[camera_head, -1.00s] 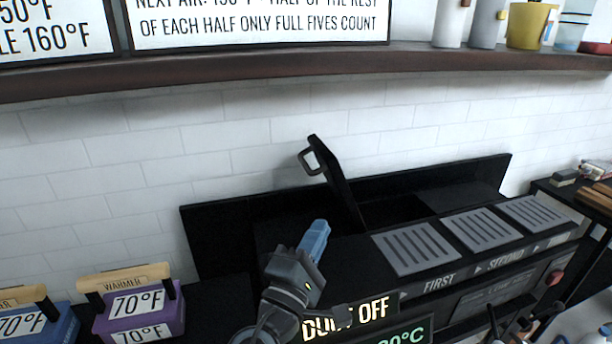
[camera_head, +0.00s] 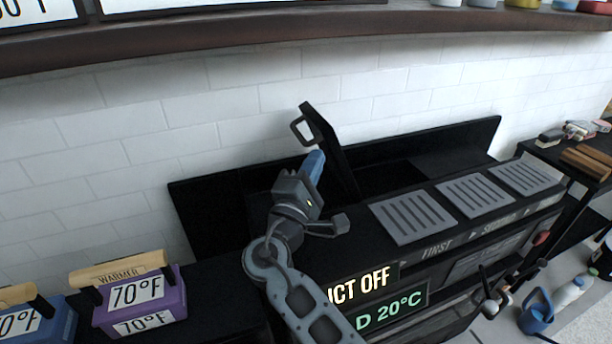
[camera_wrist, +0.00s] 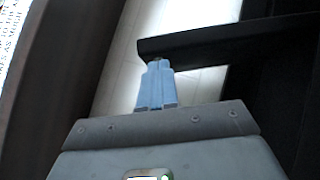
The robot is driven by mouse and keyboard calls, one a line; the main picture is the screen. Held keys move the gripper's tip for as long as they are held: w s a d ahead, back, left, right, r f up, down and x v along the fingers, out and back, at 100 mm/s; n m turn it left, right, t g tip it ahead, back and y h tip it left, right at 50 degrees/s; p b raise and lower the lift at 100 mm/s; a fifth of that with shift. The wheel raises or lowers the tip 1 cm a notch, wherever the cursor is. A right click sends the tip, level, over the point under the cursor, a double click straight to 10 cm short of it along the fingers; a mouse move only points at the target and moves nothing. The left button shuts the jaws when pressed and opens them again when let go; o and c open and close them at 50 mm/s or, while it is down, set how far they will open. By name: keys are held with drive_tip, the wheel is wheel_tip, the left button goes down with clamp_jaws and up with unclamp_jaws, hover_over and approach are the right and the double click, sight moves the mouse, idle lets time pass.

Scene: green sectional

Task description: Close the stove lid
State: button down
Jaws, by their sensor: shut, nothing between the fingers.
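The black stove lid (camera_head: 332,150) stands raised and tilted on the black stove (camera_head: 345,235). A loop handle (camera_head: 297,130) sticks out from the lid's upper left side. My gripper (camera_head: 317,158) is shut and empty, with its blue fingers just left of the lid and below the handle.
Three slotted grey plates (camera_head: 412,217) lie on the stove top to the right. A purple box (camera_head: 140,300) marked 70°F stands at the left. A dark shelf (camera_head: 240,42) runs along the white tiled wall above. A side table with brown blocks (camera_head: 585,162) is at the right.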

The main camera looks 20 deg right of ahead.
drive_tip(key=shift+x, duration=1)
